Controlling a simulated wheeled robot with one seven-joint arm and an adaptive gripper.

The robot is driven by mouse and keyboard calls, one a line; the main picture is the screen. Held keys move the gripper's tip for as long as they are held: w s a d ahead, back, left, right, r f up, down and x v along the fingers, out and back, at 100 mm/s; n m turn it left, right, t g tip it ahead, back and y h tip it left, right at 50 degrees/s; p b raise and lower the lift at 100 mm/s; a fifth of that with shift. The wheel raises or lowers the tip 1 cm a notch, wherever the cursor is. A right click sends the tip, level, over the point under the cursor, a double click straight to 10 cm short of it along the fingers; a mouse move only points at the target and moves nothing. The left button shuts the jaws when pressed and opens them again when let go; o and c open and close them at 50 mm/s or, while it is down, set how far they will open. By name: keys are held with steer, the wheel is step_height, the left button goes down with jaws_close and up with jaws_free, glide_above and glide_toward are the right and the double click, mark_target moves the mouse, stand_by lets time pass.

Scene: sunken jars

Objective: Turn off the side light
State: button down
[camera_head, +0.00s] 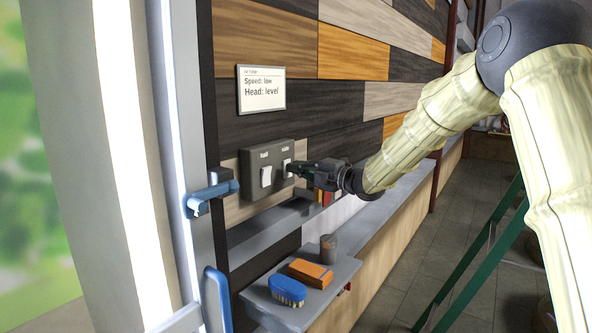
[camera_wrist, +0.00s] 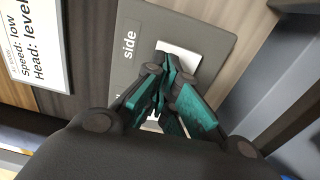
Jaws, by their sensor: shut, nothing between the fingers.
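A grey switch panel (camera_head: 266,170) with two white rocker switches is fixed to the plank wall. The side rocker (camera_wrist: 180,48) lies beside the printed word "side" in the wrist view and is partly covered by my fingers. The other rocker (camera_head: 266,177) is to its left in the head view. In the wrist view only a sliver of white shows past my fingers there. My gripper (camera_head: 290,170) is shut and empty, its tips in front of the side rocker. I cannot tell whether they touch it, or which way the rocker is tilted.
A sign (camera_head: 261,89) reading "Speed: low, Head: level" hangs above the panel. Below are a grey ledge (camera_head: 262,232) and a small shelf (camera_head: 318,297) with a blue brush (camera_head: 287,290), an orange box (camera_head: 310,273) and a cup (camera_head: 328,249). A blue-handled frame (camera_head: 212,196) stands left.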

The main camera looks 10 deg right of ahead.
steer(key=r+b+v, duration=0.2)
steer(key=v, duration=0.9)
steer(key=shift+s+d+b, duration=0.3)
steer(key=shift+s+b, duration=0.05)
steer(key=shift+b, duration=0.05)
